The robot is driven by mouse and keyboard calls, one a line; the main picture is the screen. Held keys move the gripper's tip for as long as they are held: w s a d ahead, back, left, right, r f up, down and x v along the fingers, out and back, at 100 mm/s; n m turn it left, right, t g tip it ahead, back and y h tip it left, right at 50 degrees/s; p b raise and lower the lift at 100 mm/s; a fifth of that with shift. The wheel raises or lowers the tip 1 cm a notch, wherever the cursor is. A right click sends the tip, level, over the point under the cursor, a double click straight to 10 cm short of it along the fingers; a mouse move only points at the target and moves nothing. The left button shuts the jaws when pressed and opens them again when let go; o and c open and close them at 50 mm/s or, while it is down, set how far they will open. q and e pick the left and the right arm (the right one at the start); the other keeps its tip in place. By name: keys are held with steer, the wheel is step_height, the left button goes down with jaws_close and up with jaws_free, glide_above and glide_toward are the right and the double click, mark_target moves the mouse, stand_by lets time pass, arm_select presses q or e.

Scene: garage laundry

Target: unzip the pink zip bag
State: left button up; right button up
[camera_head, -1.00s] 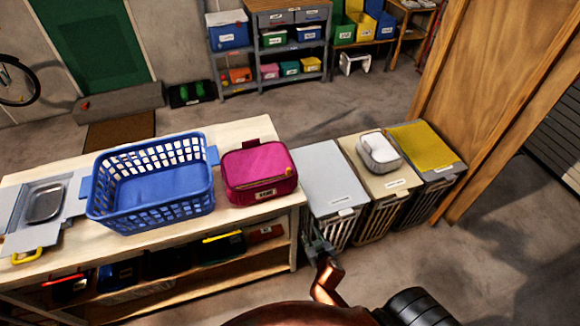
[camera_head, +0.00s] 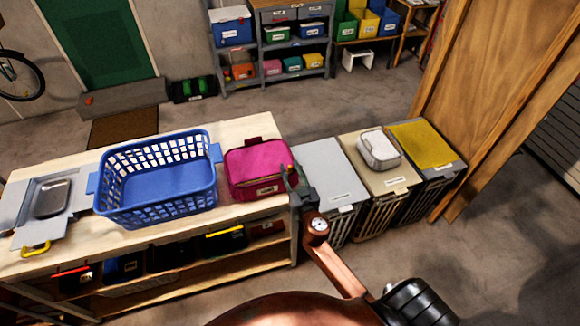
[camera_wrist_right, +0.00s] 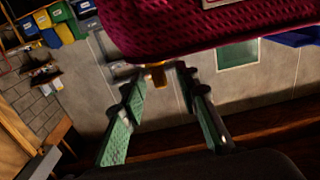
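The pink zip bag (camera_head: 252,162) sits on the wooden bench, right of the blue basket, with a pale label on its front. Its top looks closed. In the right wrist view, the bag (camera_wrist_right: 190,28) fills the top of the picture, and a small orange-yellow zip pull (camera_wrist_right: 156,78) hangs below its edge. My right gripper (camera_head: 293,178) is at the bag's right end. In its wrist view, the right gripper (camera_wrist_right: 162,74) is open, with the pull showing between its fingertips. Contact with the pull cannot be told. My left gripper is not in view.
A blue basket (camera_head: 205,190) stands close left of the bag. A grey tray (camera_head: 70,196) lies at the bench's left end. Lidded hampers (camera_head: 325,172) stand right of the bench, one carrying a white pouch (camera_head: 379,150). A wooden panel (camera_head: 475,95) rises at the right.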

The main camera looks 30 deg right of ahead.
steer(key=shift+w+d, duration=0.15)
steer(key=shift+w, duration=0.45)
jaws_close()
stand_by(0.4)
